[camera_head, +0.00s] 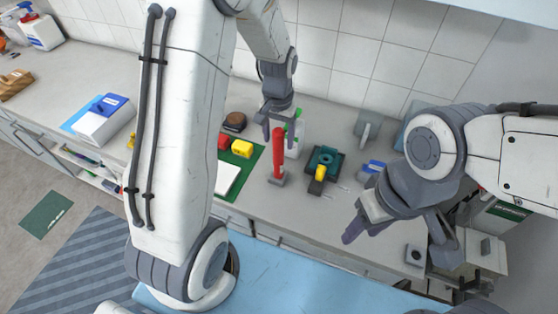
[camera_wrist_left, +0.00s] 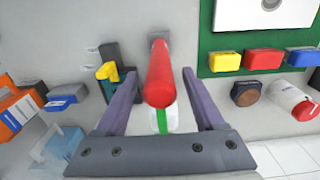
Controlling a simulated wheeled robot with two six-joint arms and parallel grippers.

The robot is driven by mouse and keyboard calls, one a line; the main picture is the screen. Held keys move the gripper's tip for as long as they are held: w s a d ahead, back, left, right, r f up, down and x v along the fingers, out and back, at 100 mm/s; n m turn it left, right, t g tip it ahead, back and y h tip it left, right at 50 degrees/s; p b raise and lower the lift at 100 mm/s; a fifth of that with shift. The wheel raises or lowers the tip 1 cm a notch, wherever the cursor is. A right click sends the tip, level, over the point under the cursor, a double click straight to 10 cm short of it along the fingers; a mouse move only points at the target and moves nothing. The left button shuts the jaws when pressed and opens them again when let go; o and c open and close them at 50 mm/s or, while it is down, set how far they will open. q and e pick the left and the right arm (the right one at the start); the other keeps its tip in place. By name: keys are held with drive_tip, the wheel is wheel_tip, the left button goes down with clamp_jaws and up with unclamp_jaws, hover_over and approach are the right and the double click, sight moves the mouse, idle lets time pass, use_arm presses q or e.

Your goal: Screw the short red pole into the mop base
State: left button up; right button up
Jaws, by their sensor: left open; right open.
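The short red pole (camera_head: 278,152) stands upright on the counter in the head view, with its lower end at a small grey block (camera_head: 277,181). My left gripper (camera_head: 276,124) is open above the pole and points down. In the left wrist view, the red pole (camera_wrist_left: 160,78) lies between the two spread fingers of my left gripper (camera_wrist_left: 161,85), with a gap on both sides. I cannot tell for sure which part is the mop base. My right gripper (camera_head: 396,238) is open and empty at the right, over the counter's front edge.
A dark teal device (camera_head: 324,158) with a yellow part stands right of the pole. A green mat (camera_head: 230,189) with red and yellow blocks is to the left. A white bottle (camera_head: 297,138) stands behind the pole. A blue-and-white box (camera_head: 103,118) stands far left.

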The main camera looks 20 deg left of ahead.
sight(278, 130)
use_arm(q)
clamp_jaws()
drive_tip(key=shift+r+p, duration=0.75)
drive_tip(key=shift+r, duration=0.05)
idle(0.3)
drive_tip(key=shift+r+p, duration=1.3)
drive_tip(key=shift+r, duration=0.15)
drive_tip(key=shift+f+b, duration=1.5)
drive_tip(key=shift+f, duration=0.6)
drive_tip(key=shift+o, duration=0.5)
unclamp_jaws()
